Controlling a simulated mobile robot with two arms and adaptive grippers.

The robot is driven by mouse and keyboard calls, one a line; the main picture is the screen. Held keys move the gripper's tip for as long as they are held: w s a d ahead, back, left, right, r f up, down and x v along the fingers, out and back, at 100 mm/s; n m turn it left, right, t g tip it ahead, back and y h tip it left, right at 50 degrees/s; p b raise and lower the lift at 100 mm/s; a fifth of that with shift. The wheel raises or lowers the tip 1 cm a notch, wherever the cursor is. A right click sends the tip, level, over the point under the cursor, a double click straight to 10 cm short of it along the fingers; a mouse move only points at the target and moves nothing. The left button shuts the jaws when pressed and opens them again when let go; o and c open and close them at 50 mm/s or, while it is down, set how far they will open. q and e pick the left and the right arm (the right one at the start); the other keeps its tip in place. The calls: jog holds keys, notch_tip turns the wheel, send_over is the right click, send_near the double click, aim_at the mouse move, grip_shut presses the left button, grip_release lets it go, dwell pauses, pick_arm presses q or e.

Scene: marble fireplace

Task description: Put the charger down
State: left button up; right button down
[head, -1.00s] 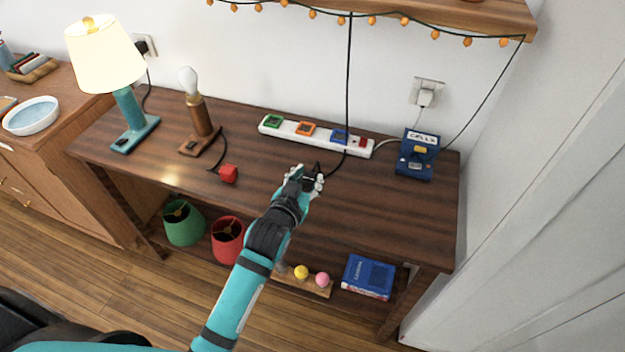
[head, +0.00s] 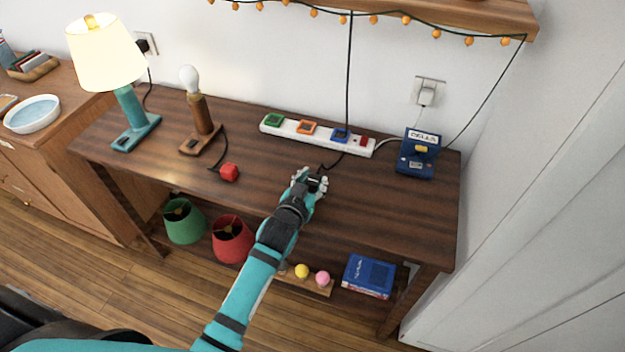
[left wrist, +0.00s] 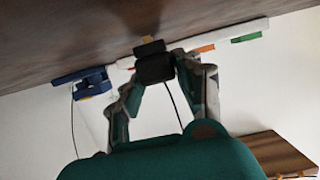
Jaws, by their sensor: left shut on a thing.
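The black charger (left wrist: 154,66) is between the fingertips of my left gripper (left wrist: 160,78), which is shut on it. In the left wrist view it is close to the dark wooden table top; I cannot tell whether it touches. In the head view my left gripper (head: 312,183) is low over the middle of the table (head: 385,210), in front of the white power strip (head: 290,129), and mostly hides the charger. A black cable (head: 348,80) runs down from the shelf, past the strip, toward the gripper. My right gripper is not in view.
A teal lamp (head: 125,110) stands farther left. A blue box (head: 418,155) stands at the back right. The table top right of the gripper is clear.

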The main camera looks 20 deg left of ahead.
pick_arm(q)
jog(key=shift+f, duration=0.35)
jog(key=o, duration=1.1)
jog(key=shift+o, duration=0.2)
jog(key=shift+r, duration=0.85)
jog(key=v, duration=1.2)
jog(key=shift+f, duration=0.2)
